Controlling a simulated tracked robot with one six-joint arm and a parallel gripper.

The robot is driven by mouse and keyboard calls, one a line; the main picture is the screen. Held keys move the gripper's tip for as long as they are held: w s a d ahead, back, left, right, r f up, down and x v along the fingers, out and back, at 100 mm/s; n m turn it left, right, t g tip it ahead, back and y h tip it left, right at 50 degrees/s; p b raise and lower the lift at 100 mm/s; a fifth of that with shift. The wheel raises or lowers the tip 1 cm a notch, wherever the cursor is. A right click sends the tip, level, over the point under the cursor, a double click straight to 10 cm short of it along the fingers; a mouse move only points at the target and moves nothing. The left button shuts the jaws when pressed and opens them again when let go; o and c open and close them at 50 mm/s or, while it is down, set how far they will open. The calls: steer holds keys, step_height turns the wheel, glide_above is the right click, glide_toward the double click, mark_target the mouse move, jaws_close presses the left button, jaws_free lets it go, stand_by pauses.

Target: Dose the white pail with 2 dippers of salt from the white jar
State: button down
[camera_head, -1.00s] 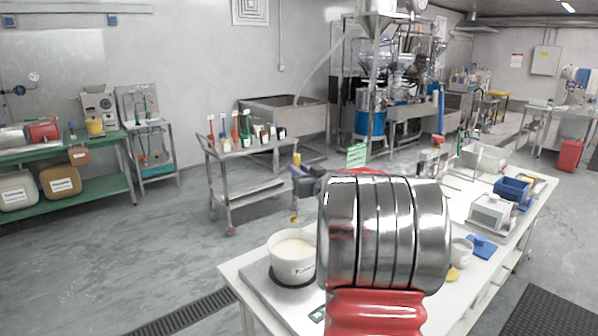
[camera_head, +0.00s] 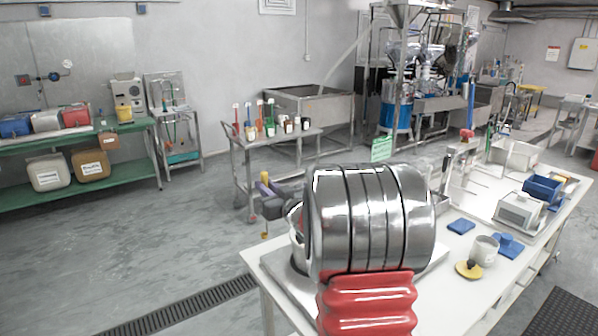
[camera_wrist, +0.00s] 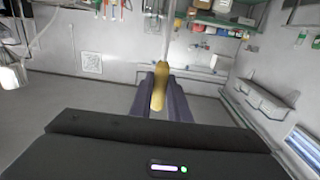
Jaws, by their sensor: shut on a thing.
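My gripper (camera_head: 272,190) is shut on a yellow-handled tool (camera_wrist: 159,86), apparently the dipper. Its yellow handle stands between the two dark purple jaws in the wrist view. In the head view, a yellow piece (camera_head: 265,235) shows below the jaws, and the dipper's bowl cannot be made out.
Blue pads (camera_head: 461,226) lie near the jar on the white table (camera_head: 440,285). A white box-like device (camera_head: 520,211) and a blue bin (camera_head: 542,189) stand farther right. A grey cart (camera_head: 250,160) with bottles stands beyond open floor.

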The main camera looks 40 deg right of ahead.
steer(key=w+a+f+n+y, duration=0.1)
steer(key=a+f, duration=0.3)
steer(key=a, duration=0.4)
steer(key=w+a+f+y, duration=0.1)
steer(key=a+f, duration=0.3)
steer(key=a, duration=0.5)
steer(key=s+a+f, duration=0.2)
steer(key=a+f, duration=0.2)
steer(key=a, duration=0.4)
steer(key=s+a+f, duration=0.3)
steer(key=a+f, duration=0.1)
steer(key=a, duration=0.4)
steer(key=shift+s+f+n+y, duration=0.25)
steer(key=shift+f+n+y, duration=0.05)
steer(key=shift+n+y, duration=0.1)
